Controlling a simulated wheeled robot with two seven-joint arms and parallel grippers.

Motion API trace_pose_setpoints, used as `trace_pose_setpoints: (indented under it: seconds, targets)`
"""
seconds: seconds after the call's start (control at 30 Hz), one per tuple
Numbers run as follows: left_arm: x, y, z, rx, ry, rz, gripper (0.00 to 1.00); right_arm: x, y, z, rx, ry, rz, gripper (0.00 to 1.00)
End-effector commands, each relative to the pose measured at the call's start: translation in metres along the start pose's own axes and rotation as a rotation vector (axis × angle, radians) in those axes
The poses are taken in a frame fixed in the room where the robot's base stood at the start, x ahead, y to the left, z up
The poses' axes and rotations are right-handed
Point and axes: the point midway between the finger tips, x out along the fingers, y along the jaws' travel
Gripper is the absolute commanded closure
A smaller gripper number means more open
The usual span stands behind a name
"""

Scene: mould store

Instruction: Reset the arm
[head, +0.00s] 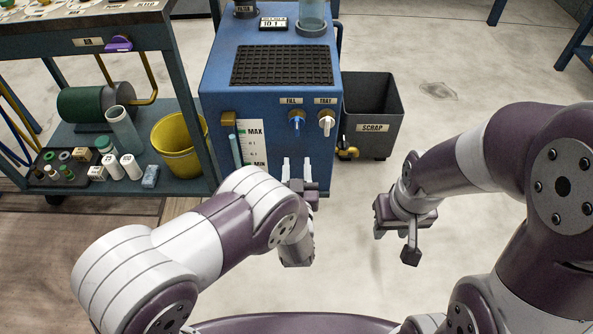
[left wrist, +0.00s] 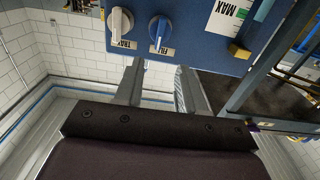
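My left gripper (head: 296,168) is in front of the blue machine (head: 222,85), below its knobs. In the left wrist view its two pale fingers (left wrist: 158,78) stand apart with nothing between them. The blue FILL knob (head: 296,120) and the white TRAY knob (head: 326,123) are just beyond the fingertips. They also show in the left wrist view as a blue knob (left wrist: 159,30) and a white knob (left wrist: 121,24). My right gripper (head: 410,250) hangs over bare floor at the right, apart from everything. Its finger gap cannot be made out.
A grey SCRAP bin (head: 372,128) stands right of the machine. A blue trolley (head: 178,178) with a yellow bucket (head: 176,148), a green cylinder (head: 90,103) and several small containers is at the left. The floor (head: 450,65) at the right is mostly clear.

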Motion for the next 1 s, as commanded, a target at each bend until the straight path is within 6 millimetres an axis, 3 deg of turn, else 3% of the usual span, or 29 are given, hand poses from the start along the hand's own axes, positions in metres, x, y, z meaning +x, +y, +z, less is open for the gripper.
trace_pose_setpoints:
  seconds: [0.47,0.57,0.63,0.7,0.77,0.9,1.0]
  targets:
    - [0.0,0.001,0.007,-0.005,-0.036,0.005,0.61,0.0,0.0,0.0,0.0,0.0,0.0,0.61]
    - [-0.013,0.007,0.05,0.014,-0.239,0.06,0.61,0.0,0.0,0.0,0.0,0.0,0.0,0.61]
    - [-0.038,0.018,0.088,0.05,-0.508,0.146,0.61,0.0,0.0,0.0,0.0,0.0,0.0,0.61]
    - [-0.066,0.015,0.1,0.081,-0.797,0.209,0.61,-0.001,0.0,0.0,0.0,0.0,0.0,0.61]
    - [-0.092,-0.001,0.092,0.107,-1.019,0.236,0.61,-0.001,0.0,0.0,0.0,0.0,0.0,0.61]
    - [-0.153,-0.065,0.041,0.151,-1.391,0.228,0.61,-0.002,0.0,0.0,0.0,0.0,0.0,0.61]
    - [-0.186,-0.106,0.003,0.16,-1.526,0.191,0.61,-0.002,0.0,0.0,0.0,0.0,0.0,0.61]
